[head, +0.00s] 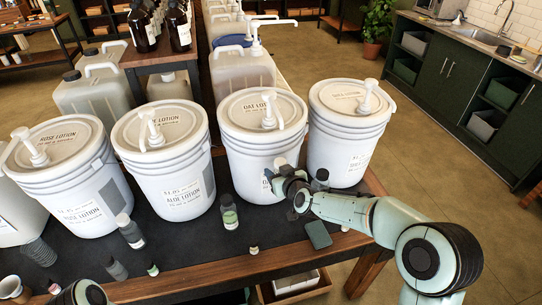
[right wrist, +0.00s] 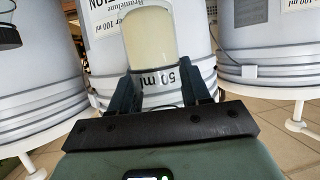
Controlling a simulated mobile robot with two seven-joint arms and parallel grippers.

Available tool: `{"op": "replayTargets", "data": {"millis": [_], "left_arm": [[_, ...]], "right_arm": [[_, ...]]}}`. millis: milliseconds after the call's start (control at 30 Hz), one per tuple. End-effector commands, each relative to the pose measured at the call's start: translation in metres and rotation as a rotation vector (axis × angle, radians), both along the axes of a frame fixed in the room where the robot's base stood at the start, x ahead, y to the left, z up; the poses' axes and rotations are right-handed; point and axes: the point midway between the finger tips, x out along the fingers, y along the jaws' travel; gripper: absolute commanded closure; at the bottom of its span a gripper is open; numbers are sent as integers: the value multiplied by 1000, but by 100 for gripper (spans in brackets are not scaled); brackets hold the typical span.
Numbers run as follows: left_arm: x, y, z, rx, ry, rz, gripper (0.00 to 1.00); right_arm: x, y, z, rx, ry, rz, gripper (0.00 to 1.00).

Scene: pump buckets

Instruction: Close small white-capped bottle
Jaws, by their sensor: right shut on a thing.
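My right gripper (head: 287,178) is shut on a pale cream cylinder marked "50 ml" (right wrist: 152,42). In the right wrist view it stands between the two dark fingers (right wrist: 165,92). In the head view only its whitish end (head: 280,162) shows, in front of the oat lotion bucket. I cannot tell whether this is the white-capped bottle or only its cap. My left gripper is out of view.
White pump buckets (head: 260,165) stand in a row along the back of the table. A flat dark green thing (head: 318,235) lies near the right front edge.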

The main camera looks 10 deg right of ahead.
Motion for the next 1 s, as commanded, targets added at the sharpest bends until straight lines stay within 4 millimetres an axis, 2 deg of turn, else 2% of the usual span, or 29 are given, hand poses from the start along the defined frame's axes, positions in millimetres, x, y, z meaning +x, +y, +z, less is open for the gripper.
{"op": "replayTargets", "data": {"millis": [167, 267, 433, 600, 700, 800, 1000], "left_arm": [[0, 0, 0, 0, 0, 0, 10], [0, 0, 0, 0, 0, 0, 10], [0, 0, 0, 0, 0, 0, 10], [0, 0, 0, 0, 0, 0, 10], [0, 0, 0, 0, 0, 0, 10], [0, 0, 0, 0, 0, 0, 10], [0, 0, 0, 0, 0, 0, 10]], "right_arm": [[-1, 0, -2, 0, 1, -2, 100], [-10, -1, -18, 1, 6, -19, 100], [-48, -7, -66, 2, 15, -85, 100], [-93, -14, -101, 1, 11, -147, 100], [-111, -17, -111, 0, 7, -172, 100], [-121, -19, -116, 0, 2, -184, 100], [-124, -19, -116, 0, -1, -187, 100]]}}
